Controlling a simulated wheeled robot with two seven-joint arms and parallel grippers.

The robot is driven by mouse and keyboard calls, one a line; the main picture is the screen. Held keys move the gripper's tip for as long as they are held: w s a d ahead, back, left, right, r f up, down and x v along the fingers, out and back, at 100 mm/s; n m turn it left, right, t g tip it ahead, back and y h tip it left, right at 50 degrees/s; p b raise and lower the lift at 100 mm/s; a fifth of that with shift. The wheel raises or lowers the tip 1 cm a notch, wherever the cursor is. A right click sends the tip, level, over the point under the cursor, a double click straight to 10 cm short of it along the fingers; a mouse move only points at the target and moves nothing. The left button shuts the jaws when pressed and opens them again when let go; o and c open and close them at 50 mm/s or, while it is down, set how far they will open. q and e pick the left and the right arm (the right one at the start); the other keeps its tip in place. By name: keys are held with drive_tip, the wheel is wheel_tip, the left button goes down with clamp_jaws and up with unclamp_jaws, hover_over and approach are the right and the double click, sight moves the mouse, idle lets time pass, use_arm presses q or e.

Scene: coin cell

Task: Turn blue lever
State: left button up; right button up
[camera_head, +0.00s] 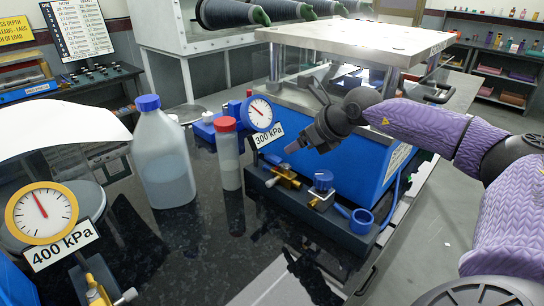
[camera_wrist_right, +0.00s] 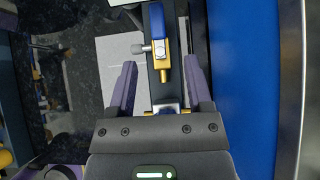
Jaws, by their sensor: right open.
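A valve with a blue lever (camera_head: 323,181) sits on the dark ledge in front of the blue press, with brass fittings under it. In the right wrist view the blue lever (camera_wrist_right: 157,20) points away at the top, above a brass stem (camera_wrist_right: 162,72) with a silver side knob. My right gripper (camera_head: 292,147) is open and empty, up and left of the blue lever in the head view. In the wrist view its two fingers (camera_wrist_right: 160,75) stand on either side of the brass stem's line; contact cannot be told. My left gripper is not in view.
A second brass valve (camera_head: 285,176) is left of the lever, with a 300 kPa gauge (camera_head: 259,113) above. A blue-capped jug (camera_head: 163,155) and red-capped bottle (camera_head: 228,155) stand left. A 400 kPa gauge (camera_head: 42,214) is front left. The blue press (camera_head: 365,165) stands close behind.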

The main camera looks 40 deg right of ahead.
sight(275, 157)
drive_tip(key=b+x, duration=0.1)
drive_tip(key=x, duration=0.7)
drive_tip(key=shift+w+a+f, duration=0.2)
drive_tip(key=shift+f, duration=0.05)
clamp_jaws()
